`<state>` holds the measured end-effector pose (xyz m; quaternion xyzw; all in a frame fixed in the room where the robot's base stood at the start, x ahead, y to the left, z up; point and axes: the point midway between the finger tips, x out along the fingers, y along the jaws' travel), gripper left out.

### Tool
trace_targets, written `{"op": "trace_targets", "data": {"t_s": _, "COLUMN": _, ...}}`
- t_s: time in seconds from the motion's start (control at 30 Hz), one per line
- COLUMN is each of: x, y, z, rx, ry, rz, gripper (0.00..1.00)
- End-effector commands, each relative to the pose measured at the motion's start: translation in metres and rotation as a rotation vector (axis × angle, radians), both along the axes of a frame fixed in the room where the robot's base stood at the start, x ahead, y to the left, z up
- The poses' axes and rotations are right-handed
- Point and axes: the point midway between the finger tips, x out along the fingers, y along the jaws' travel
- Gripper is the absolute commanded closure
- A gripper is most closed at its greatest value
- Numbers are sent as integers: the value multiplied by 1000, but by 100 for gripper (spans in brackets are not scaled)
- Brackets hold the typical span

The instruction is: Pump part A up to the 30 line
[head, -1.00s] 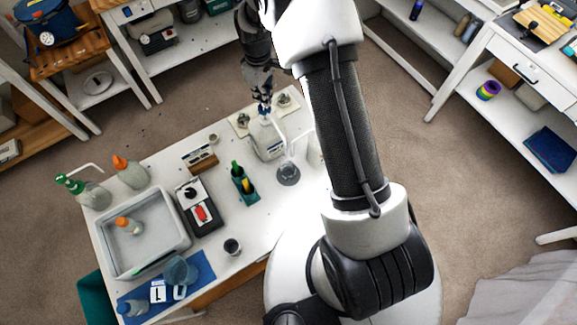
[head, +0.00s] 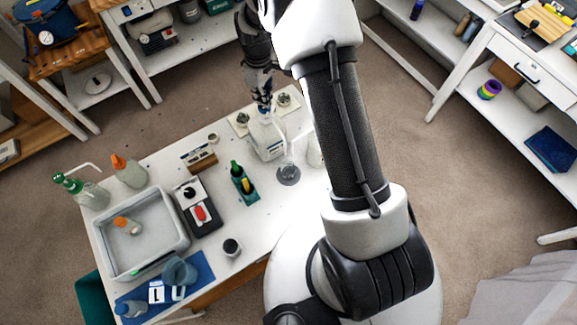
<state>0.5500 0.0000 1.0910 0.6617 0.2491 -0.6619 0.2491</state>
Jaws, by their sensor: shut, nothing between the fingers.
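A white pump bottle (head: 268,142) stands at the far right of the white table. Its blue pump head is mostly hidden by my gripper (head: 263,103), which is shut and empty on top of it or just above it; I cannot tell if they touch. A clear cup (head: 288,172) stands just in front of the bottle, with the spout over or near it. Its lines and the level inside are too small to read.
A grey tub (head: 143,238) with an orange-capped bottle stands at the left. A black device with a red switch (head: 201,213), a green holder (head: 244,186) and a small dark-topped cup (head: 232,247) stand mid-table. A blue mat (head: 202,264) lies at the front.

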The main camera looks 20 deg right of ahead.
Motion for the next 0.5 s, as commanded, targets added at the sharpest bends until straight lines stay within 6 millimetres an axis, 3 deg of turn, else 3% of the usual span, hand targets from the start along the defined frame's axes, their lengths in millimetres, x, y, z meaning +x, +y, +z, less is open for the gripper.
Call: {"op": "trace_targets", "data": {"t_s": 0.5, "x": 0, "y": 0, "z": -20, "rx": 0, "ry": 0, "rz": 0, "gripper": 100}}
